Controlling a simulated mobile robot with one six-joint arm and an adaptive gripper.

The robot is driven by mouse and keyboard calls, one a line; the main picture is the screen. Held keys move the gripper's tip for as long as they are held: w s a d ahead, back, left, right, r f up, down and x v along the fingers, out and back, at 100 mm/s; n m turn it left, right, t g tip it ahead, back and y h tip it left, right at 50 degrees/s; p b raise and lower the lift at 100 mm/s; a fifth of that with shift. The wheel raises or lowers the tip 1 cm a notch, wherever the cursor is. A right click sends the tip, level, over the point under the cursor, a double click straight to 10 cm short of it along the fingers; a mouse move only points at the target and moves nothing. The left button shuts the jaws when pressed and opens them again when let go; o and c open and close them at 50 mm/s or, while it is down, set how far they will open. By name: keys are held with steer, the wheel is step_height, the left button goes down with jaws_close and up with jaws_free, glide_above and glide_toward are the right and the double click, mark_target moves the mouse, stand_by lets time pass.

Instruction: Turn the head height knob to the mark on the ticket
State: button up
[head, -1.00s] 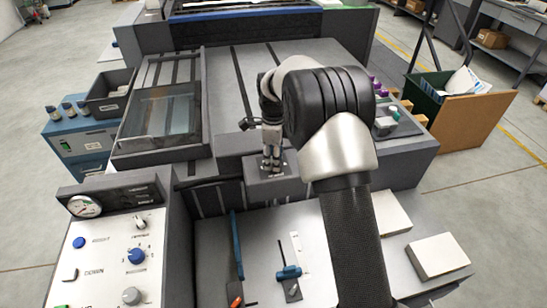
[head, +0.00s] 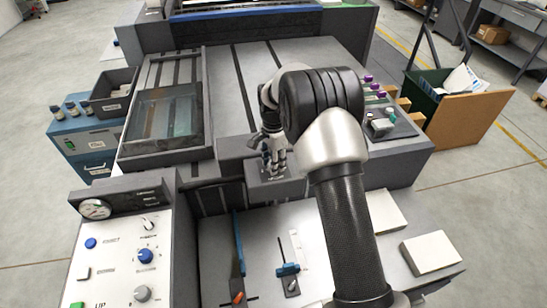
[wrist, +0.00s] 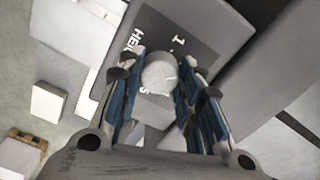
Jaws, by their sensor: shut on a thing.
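In the wrist view a round light grey knob (wrist: 160,75) sits on a dark scale plate (wrist: 150,32) with white marks, a figure 1, a figure 5 and part of a word beginning "HEI". My gripper (wrist: 161,62) is shut on this knob, one blue-lined finger on each side. The fingers hide parts of the scale, and I cannot tell which mark the knob points to. In the head view my gripper (head: 274,170) reaches down onto a grey block (head: 258,187) at the press front; the knob is not clear there. I cannot make out a ticket for certain.
A control panel (head: 120,262) with a gauge, knobs and buttons stands at the front left. The bench (head: 215,265) holds a blue-handled tool (head: 288,269) and white stacks (head: 432,252). A framed glass cover (head: 165,115) lies left of my arm.

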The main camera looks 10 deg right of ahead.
steer(key=n+p, duration=0.1)
steer(key=n, duration=0.3)
steer(key=shift+r+n+p, duration=0.1)
steer(key=shift+n+p, duration=0.75)
steer(key=shift+n, duration=1.95)
steer(key=o, duration=1.1)
step_height(320, 180, up, 12)
steer(key=shift+f, duration=0.1)
